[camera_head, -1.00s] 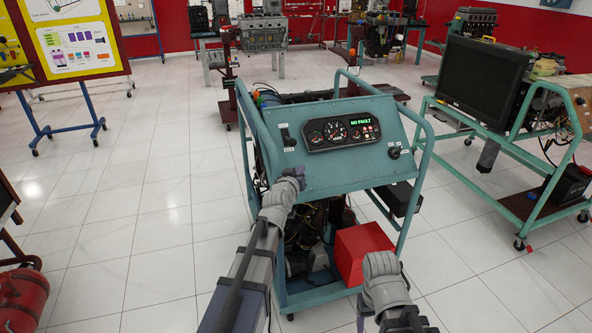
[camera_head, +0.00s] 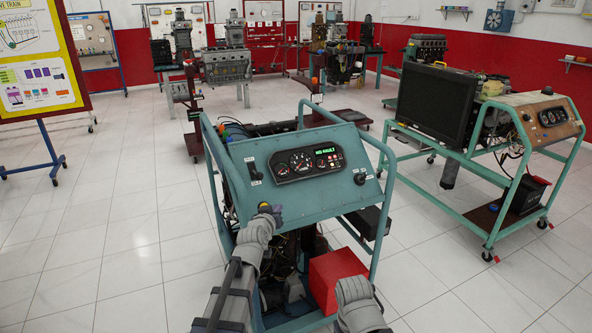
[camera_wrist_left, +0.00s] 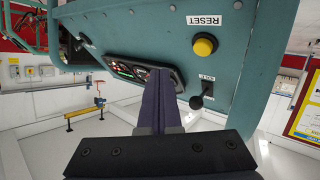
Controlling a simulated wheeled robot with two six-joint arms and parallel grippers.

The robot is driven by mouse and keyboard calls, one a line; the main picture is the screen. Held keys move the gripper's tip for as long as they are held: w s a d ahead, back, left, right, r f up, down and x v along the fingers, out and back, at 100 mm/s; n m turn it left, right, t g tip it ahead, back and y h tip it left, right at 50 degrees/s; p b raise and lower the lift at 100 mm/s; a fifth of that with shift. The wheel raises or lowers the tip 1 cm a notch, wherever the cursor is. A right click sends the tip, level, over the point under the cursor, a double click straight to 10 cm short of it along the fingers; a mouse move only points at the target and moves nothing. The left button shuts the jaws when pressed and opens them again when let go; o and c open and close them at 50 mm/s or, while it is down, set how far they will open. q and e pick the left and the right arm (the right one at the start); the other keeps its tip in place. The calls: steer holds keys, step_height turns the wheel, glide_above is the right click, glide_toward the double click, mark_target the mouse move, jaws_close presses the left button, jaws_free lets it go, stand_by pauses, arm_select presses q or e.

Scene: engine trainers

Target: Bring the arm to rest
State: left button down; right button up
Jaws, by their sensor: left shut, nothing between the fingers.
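My left arm comes up from the bottom in the head view. Its gripper (camera_head: 270,211) is at the front lower left of the teal engine trainer's panel (camera_head: 320,190). In the left wrist view the two dark purple fingers (camera_wrist_left: 158,100) are together, with nothing between them. Beyond them are the gauge cluster (camera_wrist_left: 140,70), a black switch (camera_wrist_left: 204,92) and a yellow button (camera_wrist_left: 204,45) labelled RESET. The fingertips look apart from the panel. My right arm shows at the bottom of the head view; its gripper is not seen.
A red box (camera_head: 335,275) sits low on the trainer's frame, near my right arm. A yellow-framed board (camera_head: 42,65) stands at the left. White tiled floor (camera_head: 120,235) is clear at the left.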

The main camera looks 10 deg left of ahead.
arm_select(q)
steer(key=s+d+f+m+g+p, duration=0.4)
steer(key=s+d, duration=0.3)
steer(key=s, duration=0.4)
steer(key=s+d+f+m+g+p, duration=0.1)
steer(key=s+d+f+g+p, duration=0.15)
steer(key=s+d+g, duration=0.65)
steer(key=s+a+r+m+g+y+p, duration=0.1)
steer(key=s+a+g+y+p, duration=0.1)
steer(key=s, duration=1.1)
steer(key=shift+a+p, duration=0.25)
steer(key=shift+p, duration=0.1)
steer(key=shift+r, duration=0.1)
stand_by(0.7)
